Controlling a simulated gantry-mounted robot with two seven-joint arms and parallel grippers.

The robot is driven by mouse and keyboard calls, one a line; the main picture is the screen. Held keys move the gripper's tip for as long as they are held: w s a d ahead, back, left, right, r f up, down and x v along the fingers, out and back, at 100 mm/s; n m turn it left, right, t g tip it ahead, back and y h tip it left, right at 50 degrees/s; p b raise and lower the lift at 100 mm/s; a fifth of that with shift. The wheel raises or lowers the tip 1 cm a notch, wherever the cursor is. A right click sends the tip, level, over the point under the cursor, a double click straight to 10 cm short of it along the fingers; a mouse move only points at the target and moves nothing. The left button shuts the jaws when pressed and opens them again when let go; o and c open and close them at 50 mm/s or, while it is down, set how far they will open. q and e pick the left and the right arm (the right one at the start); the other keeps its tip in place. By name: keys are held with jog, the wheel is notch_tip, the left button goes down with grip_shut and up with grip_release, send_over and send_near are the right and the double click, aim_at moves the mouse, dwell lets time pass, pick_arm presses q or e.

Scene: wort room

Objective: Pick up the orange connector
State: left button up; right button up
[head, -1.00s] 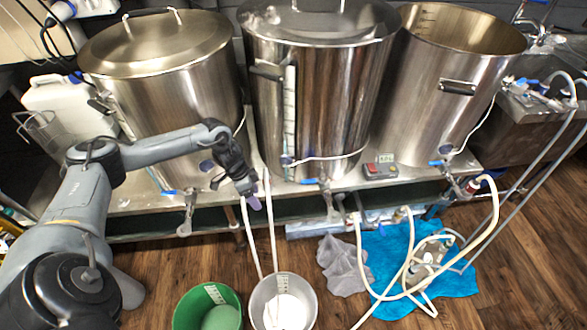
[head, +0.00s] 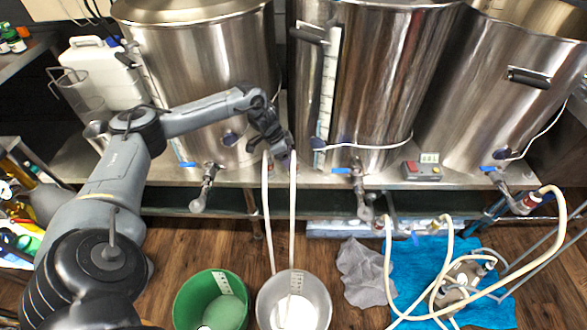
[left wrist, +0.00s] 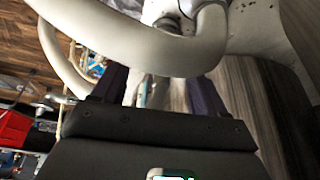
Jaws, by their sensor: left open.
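My left gripper (head: 283,160) is open at the front edge of the bench, by the upper ends of two pale hoses (head: 268,205). In the left wrist view its two dark purple fingers (left wrist: 158,92) are apart. A thick pale hose loop (left wrist: 95,40) and a metal fitting (left wrist: 170,20) lie just beyond them. I cannot tell whether the gripper touches the hose. No clearly orange connector shows near the gripper; it may be hidden by the gripper or hoses. A reddish fitting (head: 527,204) joins a hose at the right kettle's valve. My right gripper is not in view.
Steel kettles (head: 200,95) stand on a steel bench (head: 235,178) with valves (head: 206,185) jutting from its front. A green bucket (head: 190,300) and a grey bucket (head: 268,305) stand below. Blue cloth (head: 420,260) with hoses and a pump lies at right.

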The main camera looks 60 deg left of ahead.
pick_arm(q)
jog(key=shift+w+f+b, duration=0.35)
jog(key=shift+w+f, duration=0.05)
jog(key=shift+f, duration=0.2)
jog(key=b+x, duration=0.2)
jog(key=x, duration=0.1)
jog(key=shift+w, duration=0.1)
jog(key=shift+w+f, duration=0.25)
jog(key=shift+f, duration=0.25)
jog(key=c, duration=1.2)
